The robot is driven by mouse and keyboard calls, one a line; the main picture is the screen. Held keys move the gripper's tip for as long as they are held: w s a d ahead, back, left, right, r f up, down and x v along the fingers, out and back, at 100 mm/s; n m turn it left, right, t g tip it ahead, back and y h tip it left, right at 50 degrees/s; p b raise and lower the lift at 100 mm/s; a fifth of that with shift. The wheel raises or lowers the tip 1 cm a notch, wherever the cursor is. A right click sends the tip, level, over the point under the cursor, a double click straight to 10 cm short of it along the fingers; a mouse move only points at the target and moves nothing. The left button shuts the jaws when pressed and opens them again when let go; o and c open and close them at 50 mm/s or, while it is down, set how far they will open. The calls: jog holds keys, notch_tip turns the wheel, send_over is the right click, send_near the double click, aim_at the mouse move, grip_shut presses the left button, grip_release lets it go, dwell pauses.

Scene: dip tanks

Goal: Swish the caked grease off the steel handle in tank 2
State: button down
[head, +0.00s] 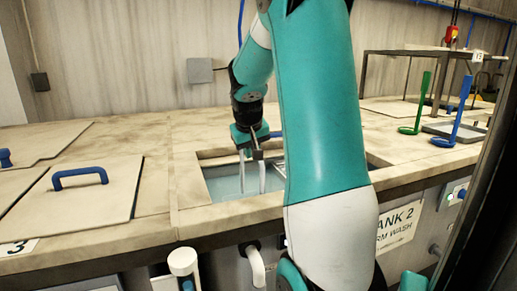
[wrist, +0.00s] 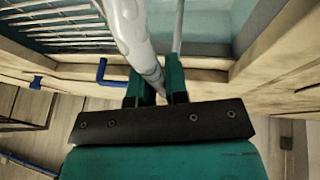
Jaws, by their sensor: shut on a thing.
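My gripper (head: 251,150) is over the opening of tank 2 (head: 192,183), pointing down. It is shut on the steel handle (head: 262,177), a pale grey piece with two legs hanging down towards the bluish liquid (head: 228,186). I cannot tell whether the leg ends are in the liquid. In the wrist view the handle (wrist: 128,28) comes out between the teal fingers of my gripper (wrist: 160,88). One leg looks thick and close, the other thin. Grease cannot be told clearly from shading. My arm hides the right part of the tank.
A closed lid with a blue grip (head: 80,178) lies left of tank 2. A wire rack (wrist: 50,22) shows beside the liquid in the wrist view. A green hook (head: 418,108) and a blue hook (head: 459,115) stand upright on the right. The "TANK 2" sign (head: 398,225) is on the front.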

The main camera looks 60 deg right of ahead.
jog(key=shift+s+d, duration=0.35)
jog(key=shift+d, duration=0.1)
dwell(0.4)
jog(key=shift+r, duration=0.1)
notch_tip(320, 180, up, 22)
jog(key=p, duration=1.8)
